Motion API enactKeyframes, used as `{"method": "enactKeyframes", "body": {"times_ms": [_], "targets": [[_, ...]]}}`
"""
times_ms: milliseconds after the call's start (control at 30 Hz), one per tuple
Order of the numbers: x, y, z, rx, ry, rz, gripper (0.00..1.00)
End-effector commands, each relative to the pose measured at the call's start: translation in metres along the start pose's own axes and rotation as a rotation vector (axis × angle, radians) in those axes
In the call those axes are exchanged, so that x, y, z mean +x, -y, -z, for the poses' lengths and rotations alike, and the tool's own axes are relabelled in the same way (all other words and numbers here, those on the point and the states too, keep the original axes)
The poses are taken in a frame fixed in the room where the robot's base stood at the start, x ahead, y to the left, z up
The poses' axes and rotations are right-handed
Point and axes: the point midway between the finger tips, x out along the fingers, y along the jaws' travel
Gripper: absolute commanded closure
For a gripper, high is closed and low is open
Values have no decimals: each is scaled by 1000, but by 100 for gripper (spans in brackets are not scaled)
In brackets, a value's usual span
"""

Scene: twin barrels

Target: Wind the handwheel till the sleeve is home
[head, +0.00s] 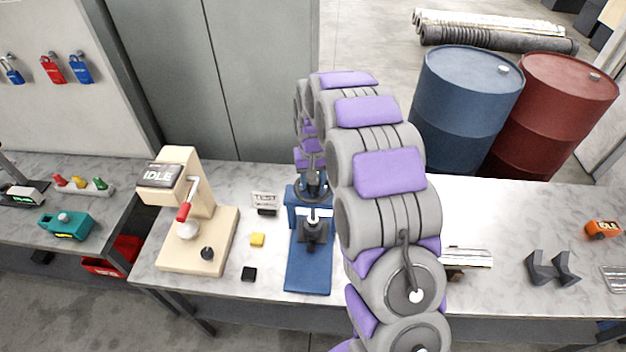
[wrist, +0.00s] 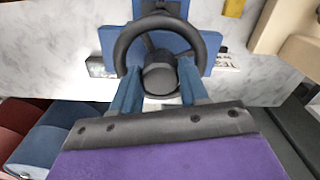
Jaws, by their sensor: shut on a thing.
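A blue press-like fixture (head: 308,268) stands on the bench with a dark handwheel (head: 301,191) on top. In the wrist view the handwheel (wrist: 212,45) is a dark ring with spokes and a round hub (wrist: 160,76). My gripper (wrist: 158,84) is at the wheel, with one blue finger on each side of the hub, shut on it. A bright shaft and a dark part (head: 312,232) show below the wheel in the head view; I cannot tell whether this part is the sleeve or how it sits. My arm hides the fixture's right side.
A beige machine (head: 225,238) with a red-handled lever and a screen reading IDLE stands left. A yellow block (head: 257,240), a black block (head: 249,274) and a TEST sign (head: 265,199) lie between. Blue (head: 465,95) and red (head: 560,100) barrels stand behind the bench.

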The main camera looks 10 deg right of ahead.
Motion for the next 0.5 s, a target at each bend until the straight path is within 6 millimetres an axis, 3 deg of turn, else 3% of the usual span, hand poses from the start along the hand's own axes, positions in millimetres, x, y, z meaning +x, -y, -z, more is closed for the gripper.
{"method": "enactKeyframes", "body": {"times_ms": [500], "targets": [[-1,0,1,489,-3,0,86]]}}
